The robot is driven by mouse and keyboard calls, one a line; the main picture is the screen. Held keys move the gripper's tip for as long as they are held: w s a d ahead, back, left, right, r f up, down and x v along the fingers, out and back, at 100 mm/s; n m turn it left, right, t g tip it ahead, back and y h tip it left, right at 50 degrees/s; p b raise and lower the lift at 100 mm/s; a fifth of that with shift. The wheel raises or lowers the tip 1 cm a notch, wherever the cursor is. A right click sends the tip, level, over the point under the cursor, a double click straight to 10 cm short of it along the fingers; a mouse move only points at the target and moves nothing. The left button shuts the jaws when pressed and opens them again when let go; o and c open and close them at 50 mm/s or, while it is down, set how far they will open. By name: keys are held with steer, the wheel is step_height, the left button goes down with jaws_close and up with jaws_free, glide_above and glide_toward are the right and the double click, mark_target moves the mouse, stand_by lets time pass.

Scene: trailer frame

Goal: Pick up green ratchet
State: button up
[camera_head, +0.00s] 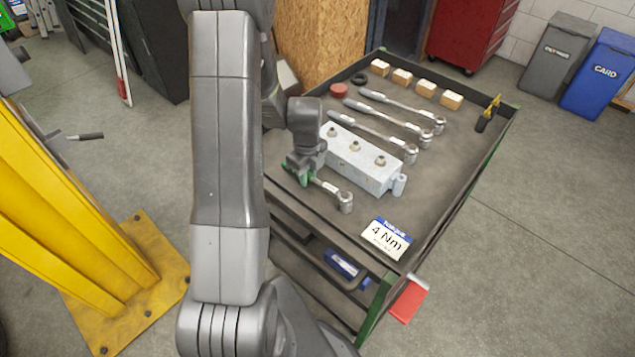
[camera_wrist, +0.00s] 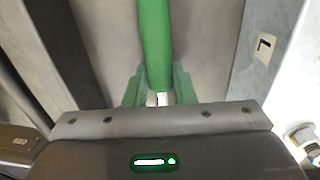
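The green ratchet lies on the cart top beside the pale metal block, its silver head (camera_head: 345,201) toward the front right. Its green handle (camera_wrist: 155,40) runs down the middle of the wrist view. My gripper (camera_head: 304,172) reaches down over the handle end, covering part of it. In the wrist view, my gripper's two green fingers (camera_wrist: 159,84) stand close on either side of the handle, with no clear gap. They look shut on it. The ratchet still appears to be at the cart surface; any contact beneath is hidden.
The metal block (camera_head: 362,163) stands close behind the ratchet. Several silver wrenches (camera_head: 385,132) and wooden blocks (camera_head: 425,88) lie farther back. A "4 Nm" label (camera_head: 386,239) lies near the cart's front corner. A yellow frame (camera_head: 70,200) stands left.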

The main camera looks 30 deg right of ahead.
jaws_close()
steer(key=shift+r, duration=0.1)
step_height(320, 180, up, 10)
stand_by(0.4)
steer(key=shift+o, duration=0.2)
jaws_free()
jaws_close()
